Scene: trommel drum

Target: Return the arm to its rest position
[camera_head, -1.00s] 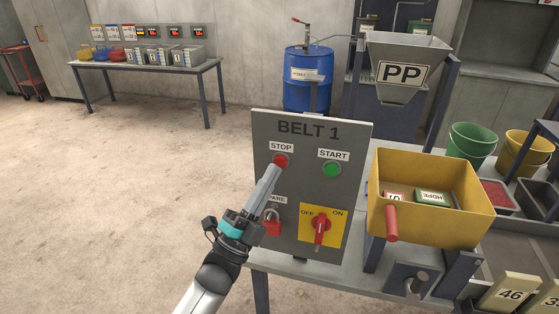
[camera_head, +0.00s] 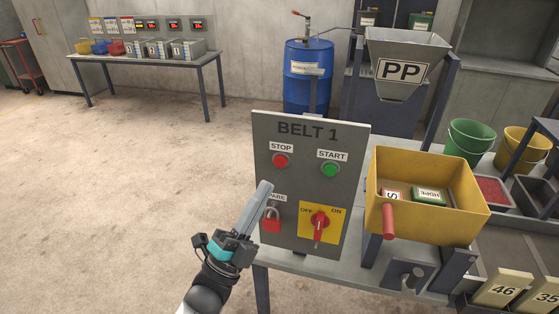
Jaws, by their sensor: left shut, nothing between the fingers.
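My left gripper (camera_head: 262,190) is shut and empty. It is in front of the left edge of the grey BELT 1 panel (camera_head: 263,136), below the red STOP button (camera_head: 280,160). It appears apart from the button, which is fully in view. The green START button (camera_head: 330,170) is to the right of it. The rotary switch (camera_head: 319,224) on its yellow plate has its red handle pointing down. A red padlock (camera_head: 271,221) hangs by the SPARE label, which the gripper partly hides. My right gripper is not in view.
A yellow bin (camera_head: 430,221) with a red handle stands right of the panel on a grey table (camera_head: 345,268). A PP hopper (camera_head: 405,60) and a blue drum (camera_head: 308,85) are behind. The floor (camera_head: 130,180) on the left is clear.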

